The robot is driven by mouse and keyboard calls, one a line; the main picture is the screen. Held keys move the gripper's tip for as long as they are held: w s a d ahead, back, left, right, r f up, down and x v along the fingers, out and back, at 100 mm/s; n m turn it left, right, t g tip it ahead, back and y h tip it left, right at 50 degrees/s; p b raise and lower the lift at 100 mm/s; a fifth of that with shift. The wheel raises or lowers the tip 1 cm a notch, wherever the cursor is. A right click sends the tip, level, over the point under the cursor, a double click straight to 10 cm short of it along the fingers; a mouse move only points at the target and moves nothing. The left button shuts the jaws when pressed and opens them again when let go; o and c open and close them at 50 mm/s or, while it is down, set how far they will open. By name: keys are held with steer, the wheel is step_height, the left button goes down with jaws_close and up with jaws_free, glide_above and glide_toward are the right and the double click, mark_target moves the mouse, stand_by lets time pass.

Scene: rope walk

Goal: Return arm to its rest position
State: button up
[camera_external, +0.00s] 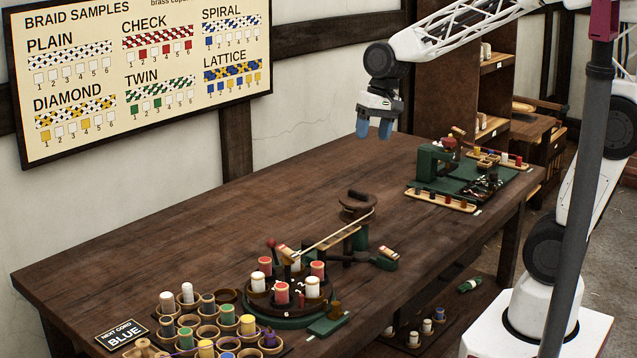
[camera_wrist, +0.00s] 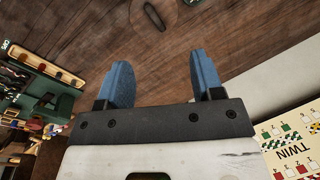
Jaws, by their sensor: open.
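My gripper (camera_external: 374,128) hangs over the back part of the workbench (camera_external: 290,190), pointing down, apart from everything below it. Its two blue fingers stand apart with nothing between them. In the wrist view my gripper (camera_wrist: 160,80) is also open and empty, with bare brown wood beyond the fingers. My white arm reaches in from the upper right of the external view.
A braiding stand with spools (camera_external: 288,290) and a spool rack (camera_external: 205,325) sit at the bench's near end. A green tool station (camera_external: 440,165) stands at the right. The braid samples board (camera_external: 140,70) hangs on the wall. The bench's back middle is clear.

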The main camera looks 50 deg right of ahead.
steer(key=s+d+r+n+t+h, duration=0.1)
steer(key=s+d+r+t, duration=0.15)
steer(key=s, duration=0.45)
steer(key=s+d+r+n+t, duration=0.1)
steer(key=s+d+r+n, duration=0.1)
steer(key=s+d+r, duration=0.35)
steer(key=s+d+r+n+t+h, duration=0.1)
steer(key=s+d+r, duration=0.1)
steer(key=s, duration=0.6)
step_height(320, 180, down, 9)
steer(key=w+g, duration=0.1)
steer(key=g, duration=0.2)
steer(key=shift+w+f, duration=0.1)
steer(key=shift+w, duration=0.05)
stand_by(0.9)
